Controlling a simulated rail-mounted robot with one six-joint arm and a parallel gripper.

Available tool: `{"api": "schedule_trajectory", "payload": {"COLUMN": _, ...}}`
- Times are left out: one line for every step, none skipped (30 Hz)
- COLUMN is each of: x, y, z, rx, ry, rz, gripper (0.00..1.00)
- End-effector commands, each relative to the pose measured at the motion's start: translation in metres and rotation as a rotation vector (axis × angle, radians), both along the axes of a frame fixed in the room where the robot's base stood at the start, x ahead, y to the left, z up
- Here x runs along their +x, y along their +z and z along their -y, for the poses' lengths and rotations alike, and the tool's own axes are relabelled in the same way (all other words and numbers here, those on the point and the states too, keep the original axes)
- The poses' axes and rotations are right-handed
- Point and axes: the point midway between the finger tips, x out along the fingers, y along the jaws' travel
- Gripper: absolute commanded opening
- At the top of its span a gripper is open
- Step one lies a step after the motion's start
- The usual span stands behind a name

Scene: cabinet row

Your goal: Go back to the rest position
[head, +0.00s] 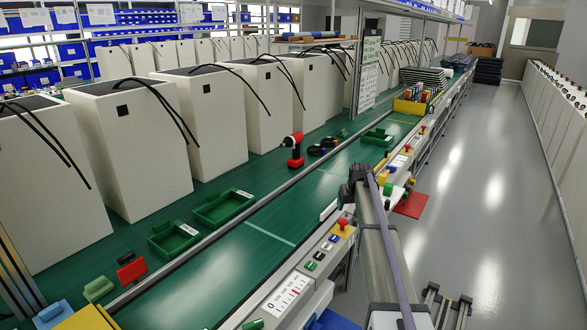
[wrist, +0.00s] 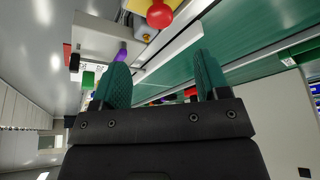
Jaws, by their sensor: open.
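My gripper (wrist: 163,82) shows in the wrist view with two green textured fingers apart and nothing between them. Past the fingers lie a green bench surface and the bench's light edge. In the head view my arm reaches up from the bottom right along the front edge of the bench; its fingers are hidden there behind the arm or too small to make out. A red emergency button (wrist: 159,14) on a yellow base is near the top of the wrist view, clear of the fingers.
A row of white cabinets (head: 219,115) with black cables stands on the green bench. Green trays (head: 224,207), a red drill (head: 293,148) and a control panel (head: 287,291) are along it.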

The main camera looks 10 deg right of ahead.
Motion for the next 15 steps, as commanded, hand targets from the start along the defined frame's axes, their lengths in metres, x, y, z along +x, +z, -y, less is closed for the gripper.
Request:
{"api": "schedule_trajectory", "payload": {"x": -0.013, "y": -0.002, "z": -0.004, "rx": 0.013, "ry": -0.022, "rz": -0.029, "gripper": 0.69}}
{"api": "schedule_trajectory", "payload": {"x": -0.027, "y": -0.003, "z": -0.008, "rx": 0.018, "ry": -0.034, "rz": -0.046, "gripper": 0.69}}
{"api": "schedule_trajectory", "payload": {"x": -0.051, "y": -0.004, "z": -0.015, "rx": 0.028, "ry": -0.053, "rz": -0.075, "gripper": 0.69}}
{"api": "schedule_trajectory", "payload": {"x": -0.071, "y": -0.005, "z": -0.025, "rx": 0.035, "ry": -0.064, "rz": -0.100, "gripper": 0.69}}
{"api": "schedule_trajectory", "payload": {"x": -0.094, "y": -0.005, "z": -0.038, "rx": 0.042, "ry": -0.075, "rz": -0.124, "gripper": 0.69}}
{"api": "schedule_trajectory", "payload": {"x": -0.127, "y": -0.004, "z": -0.059, "rx": 0.048, "ry": -0.082, "rz": -0.160, "gripper": 0.69}}
{"api": "schedule_trajectory", "payload": {"x": -0.152, "y": -0.003, "z": -0.076, "rx": 0.050, "ry": -0.085, "rz": -0.186, "gripper": 0.69}}
{"api": "schedule_trajectory", "payload": {"x": -0.178, "y": -0.003, "z": -0.094, "rx": 0.052, "ry": -0.085, "rz": -0.212, "gripper": 0.69}}
{"api": "schedule_trajectory", "payload": {"x": -0.213, "y": -0.001, "z": -0.116, "rx": 0.052, "ry": -0.084, "rz": -0.246, "gripper": 0.69}}
{"api": "schedule_trajectory", "payload": {"x": -0.238, "y": 0.000, "z": -0.133, "rx": 0.051, "ry": -0.081, "rz": -0.270, "gripper": 0.69}}
{"api": "schedule_trajectory", "payload": {"x": -0.263, "y": 0.001, "z": -0.149, "rx": 0.048, "ry": -0.075, "rz": -0.293, "gripper": 0.69}}
{"api": "schedule_trajectory", "payload": {"x": -0.296, "y": 0.003, "z": -0.169, "rx": 0.043, "ry": -0.066, "rz": -0.320, "gripper": 0.69}}
{"api": "schedule_trajectory", "payload": {"x": -0.318, "y": 0.005, "z": -0.182, "rx": 0.039, "ry": -0.056, "rz": -0.337, "gripper": 0.69}}
{"api": "schedule_trajectory", "payload": {"x": -0.339, "y": 0.006, "z": -0.194, "rx": 0.034, "ry": -0.043, "rz": -0.352, "gripper": 0.69}}
{"api": "schedule_trajectory", "payload": {"x": -0.363, "y": 0.008, "z": -0.208, "rx": 0.026, "ry": -0.025, "rz": -0.366, "gripper": 0.69}}
